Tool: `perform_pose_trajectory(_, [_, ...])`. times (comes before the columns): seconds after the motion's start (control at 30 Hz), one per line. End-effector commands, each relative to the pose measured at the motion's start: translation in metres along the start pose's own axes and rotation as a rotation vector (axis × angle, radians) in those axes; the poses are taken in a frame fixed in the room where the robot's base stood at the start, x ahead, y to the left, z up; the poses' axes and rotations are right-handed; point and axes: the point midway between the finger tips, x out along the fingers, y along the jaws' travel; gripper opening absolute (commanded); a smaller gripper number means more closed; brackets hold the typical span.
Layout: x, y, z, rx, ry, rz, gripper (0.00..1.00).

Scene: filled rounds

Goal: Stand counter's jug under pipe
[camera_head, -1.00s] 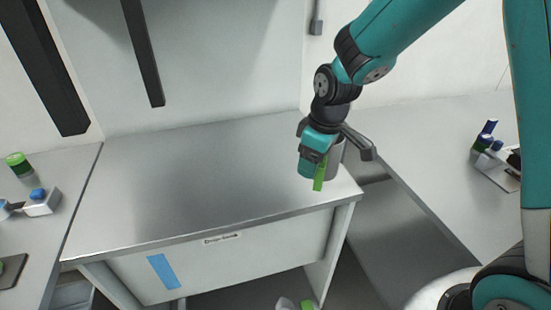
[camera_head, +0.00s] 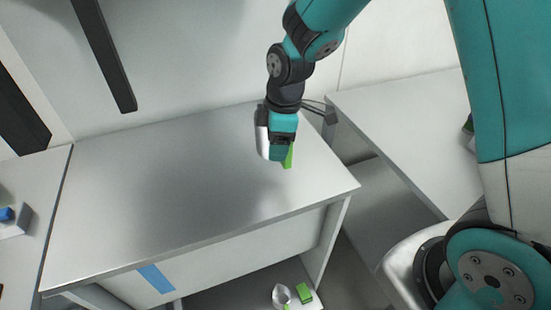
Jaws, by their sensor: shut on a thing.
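My gripper (camera_head: 281,150) is above the right part of the grey counter (camera_head: 150,190). It is shut on a jug (camera_head: 262,143), a silvery body with a bright green handle (camera_head: 289,158). The gripper hides much of the jug. It looks roughly upright; I cannot tell whether its base touches the counter. I cannot make out a pipe for certain in this view.
Dark bars (camera_head: 103,55) run down at the back left. A second grey worktop (camera_head: 410,125) stands at the right, past a gap. Below the counter, a small silvery vessel (camera_head: 280,296) and a green block (camera_head: 304,293) rest low down. The counter's left part is clear.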

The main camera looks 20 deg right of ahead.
Motion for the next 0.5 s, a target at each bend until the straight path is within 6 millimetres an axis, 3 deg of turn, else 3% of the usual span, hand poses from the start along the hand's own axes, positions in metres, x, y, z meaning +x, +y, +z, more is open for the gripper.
perform_pose_trajectory(0.1, [0.02,-0.001,0.003,0.001,-0.001,-0.003,0.37])
perform_pose_trajectory(0.5, [0.065,0.0,0.009,0.0,0.0,-0.001,0.37])
